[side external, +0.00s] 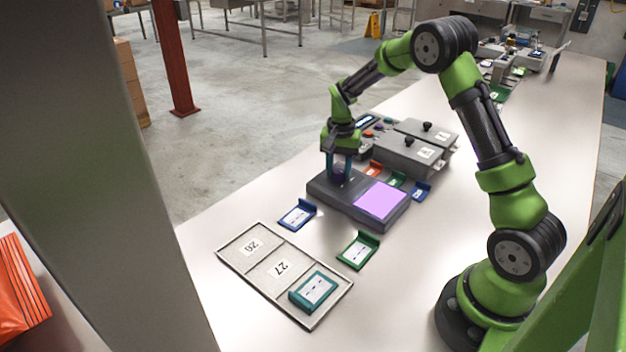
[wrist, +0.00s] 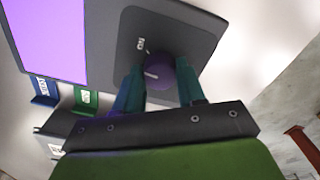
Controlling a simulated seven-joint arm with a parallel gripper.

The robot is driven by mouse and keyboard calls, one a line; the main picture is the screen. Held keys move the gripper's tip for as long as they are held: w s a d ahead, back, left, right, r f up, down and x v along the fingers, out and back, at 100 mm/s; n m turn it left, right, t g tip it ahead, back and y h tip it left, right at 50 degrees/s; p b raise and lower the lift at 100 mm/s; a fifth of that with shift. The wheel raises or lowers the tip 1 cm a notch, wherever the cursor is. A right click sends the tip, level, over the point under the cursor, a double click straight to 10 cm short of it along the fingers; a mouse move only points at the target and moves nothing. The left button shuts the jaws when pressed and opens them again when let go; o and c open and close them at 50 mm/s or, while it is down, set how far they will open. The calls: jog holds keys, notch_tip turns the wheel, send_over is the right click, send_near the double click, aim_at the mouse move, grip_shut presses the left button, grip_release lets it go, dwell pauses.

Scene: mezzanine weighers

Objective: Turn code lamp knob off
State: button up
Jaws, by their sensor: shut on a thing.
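The code lamp is a dark grey box (side external: 325,188) on the white table, with a lit pale violet panel (side external: 380,199) on its right half. Its purple knob (wrist: 160,72) sits on the other half, with a pale line on its top and a small white label (wrist: 141,45) beside it. My gripper (wrist: 158,88) is shut on the knob, one teal finger on each side of it. In the side external view my gripper (side external: 341,168) points down over the knob, which is partly hidden by the fingers. The lit panel also shows in the wrist view (wrist: 45,35).
A sectioned tray (side external: 230,264) with numbered labels and a teal-framed card (side external: 314,290) lies at the front. A blue card stand (side external: 297,215) and a green one (side external: 358,250) stand near the lamp. Grey lidded boxes (side external: 408,160) and small coloured stands are close behind it.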

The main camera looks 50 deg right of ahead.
aim_at(339, 170)
jog(key=n, duration=0.3)
jog(key=shift+n, duration=0.4)
jog(key=shift+r+n, duration=0.1)
jog(key=shift+n, duration=1.8)
jog(key=o, duration=1.1)
jog(key=shift+c, duration=0.2)
notch_tip(339, 170, up, 17)
